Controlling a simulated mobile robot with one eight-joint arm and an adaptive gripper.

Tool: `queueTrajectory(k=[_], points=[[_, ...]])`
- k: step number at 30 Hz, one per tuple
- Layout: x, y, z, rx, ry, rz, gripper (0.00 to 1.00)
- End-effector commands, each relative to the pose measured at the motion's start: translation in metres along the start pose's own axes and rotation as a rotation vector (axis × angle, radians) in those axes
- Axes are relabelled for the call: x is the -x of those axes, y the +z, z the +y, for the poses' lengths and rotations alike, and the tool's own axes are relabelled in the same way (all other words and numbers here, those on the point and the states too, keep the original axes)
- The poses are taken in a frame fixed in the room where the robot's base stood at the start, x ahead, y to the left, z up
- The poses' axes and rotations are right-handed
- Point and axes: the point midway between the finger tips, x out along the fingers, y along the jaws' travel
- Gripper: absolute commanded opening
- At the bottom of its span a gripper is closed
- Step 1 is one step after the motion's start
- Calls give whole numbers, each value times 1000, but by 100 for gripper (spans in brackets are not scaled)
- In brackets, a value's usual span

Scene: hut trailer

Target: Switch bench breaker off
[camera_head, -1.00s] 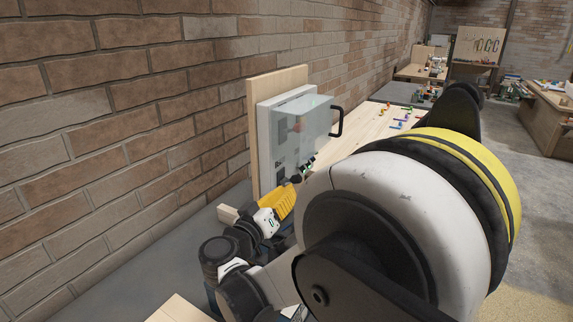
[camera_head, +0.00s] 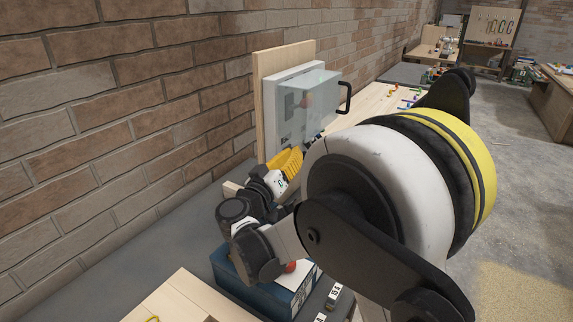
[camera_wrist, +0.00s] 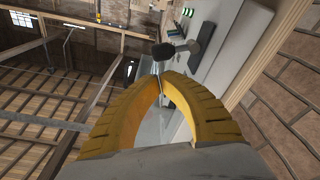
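The bench breaker box (camera_head: 283,118) is light grey and mounted on an upright wooden board (camera_head: 265,90) by the brick wall. A clear cover with a black handle (camera_head: 346,98) stands out from its right side. My gripper (camera_head: 292,155) has yellow fingers and is at the lower front of the box. In the wrist view my gripper's fingertips (camera_wrist: 161,80) come together. A thin metal shaft with a black knob (camera_wrist: 164,51) shows right at the tips; I cannot tell whether they hold it.
A wooden bench top (camera_head: 370,108) with small coloured items lies right of the box. Below my arm is a blue box (camera_head: 270,292) with a red round part on top. The brick wall (camera_head: 120,120) bounds the left. Open floor (camera_head: 520,220) lies to the right.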

Motion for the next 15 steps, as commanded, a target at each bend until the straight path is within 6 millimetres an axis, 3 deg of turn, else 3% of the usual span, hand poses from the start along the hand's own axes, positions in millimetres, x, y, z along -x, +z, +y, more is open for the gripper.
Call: queueTrajectory(k=[6,15], points=[[-30,1,0,1,1,0,0],[-39,0,0,1,-1,0,0]])
